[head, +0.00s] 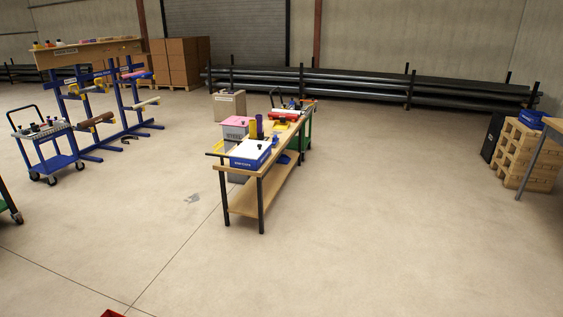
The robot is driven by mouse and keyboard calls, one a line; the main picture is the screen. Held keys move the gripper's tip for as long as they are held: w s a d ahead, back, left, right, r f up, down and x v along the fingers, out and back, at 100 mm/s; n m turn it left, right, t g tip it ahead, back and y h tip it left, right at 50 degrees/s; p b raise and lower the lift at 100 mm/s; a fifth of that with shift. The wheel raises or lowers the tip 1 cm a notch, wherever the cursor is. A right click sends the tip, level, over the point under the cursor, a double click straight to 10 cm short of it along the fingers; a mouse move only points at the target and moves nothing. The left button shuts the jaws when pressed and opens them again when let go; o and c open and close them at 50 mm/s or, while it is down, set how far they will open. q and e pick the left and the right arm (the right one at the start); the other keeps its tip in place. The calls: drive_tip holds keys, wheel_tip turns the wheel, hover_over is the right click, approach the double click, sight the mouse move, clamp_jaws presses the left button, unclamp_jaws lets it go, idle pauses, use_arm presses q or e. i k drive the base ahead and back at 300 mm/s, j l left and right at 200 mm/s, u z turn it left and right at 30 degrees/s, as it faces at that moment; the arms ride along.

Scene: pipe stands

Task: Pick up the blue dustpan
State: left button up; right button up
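No gripper of mine shows in the head view. I cannot clearly make out a blue dustpan at this distance. A small blue shape (284,158) shows at the right side of the wooden workbench (236,170), but it is too small to identify. A blue bin with a white top (250,154) stands on the near end of the bench. Another blue bin (530,118) sits on the stacked wooden blocks at the far right.
Blue pipe stands (93,110) and a blue cart (55,162) stand at the left. A pipe rack (370,88) runs along the back wall. A red object (113,313) shows at the bottom edge. The floor around the bench is mostly clear.

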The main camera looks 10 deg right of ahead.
sight(283, 158)
drive_tip(key=i+l+z, duration=0.3)
drive_tip(key=i, duration=0.3)
drive_tip(key=i+l+z, duration=0.35)
drive_tip(key=i, duration=0.25)
drive_tip(key=i+z, duration=0.3)
drive_tip(key=i, duration=2.5)
drive_tip(key=i+l+u, duration=0.1)
drive_tip(key=i+u, duration=0.35)
drive_tip(key=i+l+u, duration=0.3)
drive_tip(key=i+u, duration=0.15)
drive_tip(key=i+l+u, duration=0.85)
drive_tip(key=l, duration=0.2)
